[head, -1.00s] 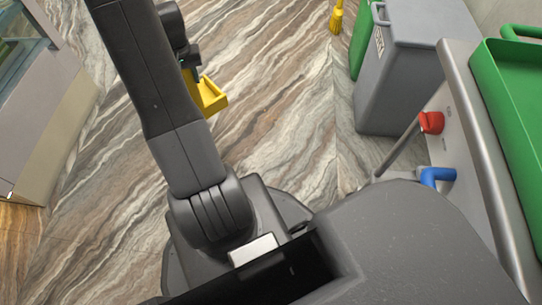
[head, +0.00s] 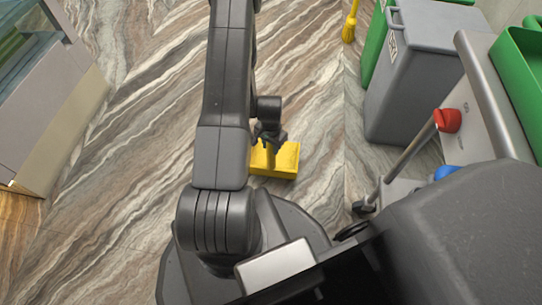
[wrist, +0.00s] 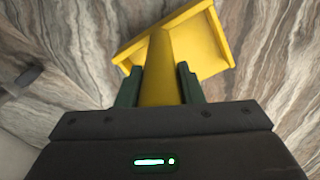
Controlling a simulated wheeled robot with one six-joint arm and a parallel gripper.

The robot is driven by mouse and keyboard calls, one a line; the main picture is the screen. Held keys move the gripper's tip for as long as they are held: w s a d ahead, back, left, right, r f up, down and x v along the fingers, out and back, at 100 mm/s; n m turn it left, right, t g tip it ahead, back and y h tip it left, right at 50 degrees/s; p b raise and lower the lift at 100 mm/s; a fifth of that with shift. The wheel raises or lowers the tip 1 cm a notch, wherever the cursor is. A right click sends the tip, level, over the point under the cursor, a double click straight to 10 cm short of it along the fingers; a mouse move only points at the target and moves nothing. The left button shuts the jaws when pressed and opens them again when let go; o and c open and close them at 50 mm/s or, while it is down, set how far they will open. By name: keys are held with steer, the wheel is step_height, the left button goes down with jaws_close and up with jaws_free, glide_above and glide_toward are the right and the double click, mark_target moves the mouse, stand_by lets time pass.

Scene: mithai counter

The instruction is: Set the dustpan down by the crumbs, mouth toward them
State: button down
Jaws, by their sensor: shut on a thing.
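The yellow dustpan (head: 284,162) shows in the head view just right of my arm, over the marble-patterned floor. My gripper (head: 268,136) is at its handle, partly covering it. In the wrist view my gripper (wrist: 157,85) has its two green fingers on either side of the yellow handle (wrist: 159,62), shut on it. The pan (wrist: 203,43) spreads beyond the fingertips, tilted in the picture, with raised edges. I cannot tell whether it touches the floor. I cannot make out any crumbs in either view.
A grey bin (head: 415,75) stands at right, with a yellow broom (head: 350,25) behind it. A cart (head: 495,115) with red and blue parts is at the right. A counter (head: 60,110) stands at left. The floor (head: 130,150) between is clear.

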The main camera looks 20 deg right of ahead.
steer(key=shift+f+b, duration=0.7)
steer(key=shift+f, duration=1.45)
steer(key=shift+f, duration=0.25)
steer(key=c, duration=1)
jaws_free()
steer(key=shift+r, duration=0.1)
steer(key=shift+o, duration=0.2)
step_height(320, 180, up, 12)
steer(key=p, duration=0.4)
steer(key=shift+r+p, duration=0.15)
steer(key=shift+p, duration=0.2)
